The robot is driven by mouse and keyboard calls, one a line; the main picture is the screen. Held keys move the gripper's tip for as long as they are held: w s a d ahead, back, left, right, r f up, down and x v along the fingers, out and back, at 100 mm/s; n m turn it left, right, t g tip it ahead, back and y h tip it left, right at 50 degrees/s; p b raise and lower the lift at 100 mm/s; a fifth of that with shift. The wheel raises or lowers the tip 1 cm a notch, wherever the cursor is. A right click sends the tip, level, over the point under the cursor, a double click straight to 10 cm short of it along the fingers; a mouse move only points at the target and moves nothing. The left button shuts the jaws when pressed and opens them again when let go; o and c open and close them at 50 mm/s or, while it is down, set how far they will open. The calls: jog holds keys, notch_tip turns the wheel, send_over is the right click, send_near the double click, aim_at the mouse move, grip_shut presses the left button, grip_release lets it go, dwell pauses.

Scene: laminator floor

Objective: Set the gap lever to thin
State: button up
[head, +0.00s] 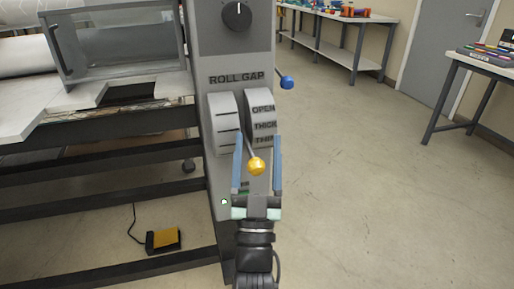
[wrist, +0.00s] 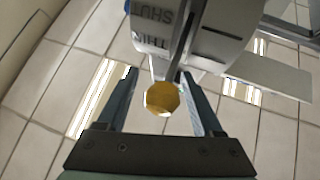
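The gap lever has a yellow ball knob (head: 256,166) on a thin metal stem. The stem comes out of the slot between two grey curved drums under the ROLL GAP label (head: 237,77). The stem meets the slot around THICK to THIN; I cannot tell exactly where. My gripper (head: 258,140) is open, its fingers on either side of the knob. In the wrist view the knob (wrist: 162,98) sits between the fingers with gaps on both sides. SHUT and THIN show upside down there.
A black dial (head: 237,15) is above the label. A blue ball knob (head: 287,82) sticks out at the machine's right side. The machine's bed and dark rails fill the left. A yellow foot pedal (head: 165,239) lies on the floor. The floor to the right is clear.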

dwell(0.3)
jog(key=v, duration=1.3)
